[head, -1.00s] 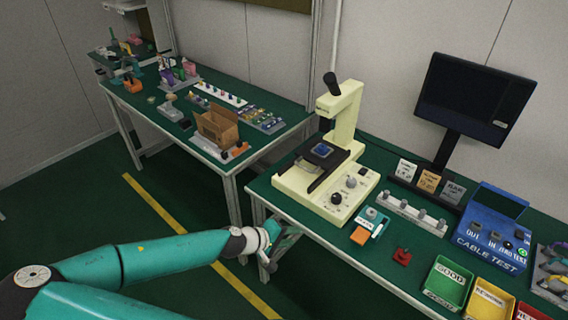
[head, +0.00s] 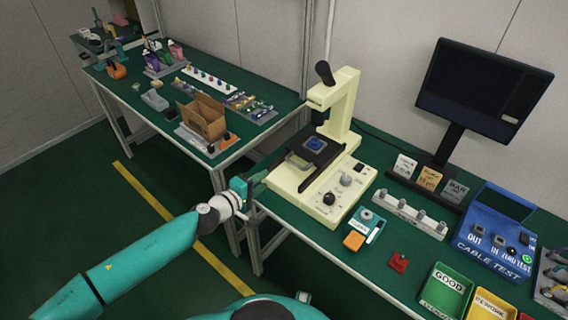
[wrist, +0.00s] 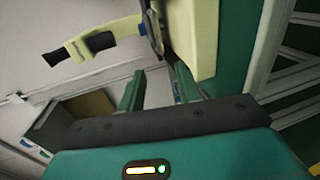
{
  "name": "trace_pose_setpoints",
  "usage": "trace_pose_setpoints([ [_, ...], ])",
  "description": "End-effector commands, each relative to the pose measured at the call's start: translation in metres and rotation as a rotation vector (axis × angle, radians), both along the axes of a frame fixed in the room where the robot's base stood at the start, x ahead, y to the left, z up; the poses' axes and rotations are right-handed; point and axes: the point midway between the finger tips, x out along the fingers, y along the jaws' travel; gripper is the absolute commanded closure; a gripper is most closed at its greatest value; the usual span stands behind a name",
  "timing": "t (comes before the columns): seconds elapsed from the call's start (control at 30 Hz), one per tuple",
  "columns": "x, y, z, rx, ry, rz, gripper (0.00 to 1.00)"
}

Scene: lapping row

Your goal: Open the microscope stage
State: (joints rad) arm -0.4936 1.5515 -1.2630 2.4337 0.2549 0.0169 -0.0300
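The cream microscope (head: 338,115) stands at the left end of the near bench. Its dark stage (head: 331,152) carries a blue square piece (head: 314,144), and a grey bar-like part (head: 298,161) shows at the stage's left side. My gripper (head: 259,179) is just left of the microscope base, near the bench's left corner, apart from the stage. In the wrist view my gripper (wrist: 156,82) has its two green fingers spread with nothing seen between them. The microscope (wrist: 104,38) shows sideways beyond them, with the dark stage edge (wrist: 152,28) just past the fingertips.
Right of the microscope are a teal-and-white device (head: 366,224), an orange block (head: 354,241), a red piece (head: 398,262), a GOOD bin (head: 447,281) and the blue cable tester (head: 488,240). A cardboard box (head: 203,118) stands on the left bench. A gap separates the benches.

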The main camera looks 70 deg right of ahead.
Motion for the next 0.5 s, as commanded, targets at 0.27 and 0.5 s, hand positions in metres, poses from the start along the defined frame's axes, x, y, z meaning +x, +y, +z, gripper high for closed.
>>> trace_pose_setpoints([
  [0.27, -0.02, -0.036, -0.009, 0.001, 0.002, -0.008, 0.66],
  [0.5, -0.033, -0.074, -0.017, 0.0, 0.001, -0.005, 0.66],
])
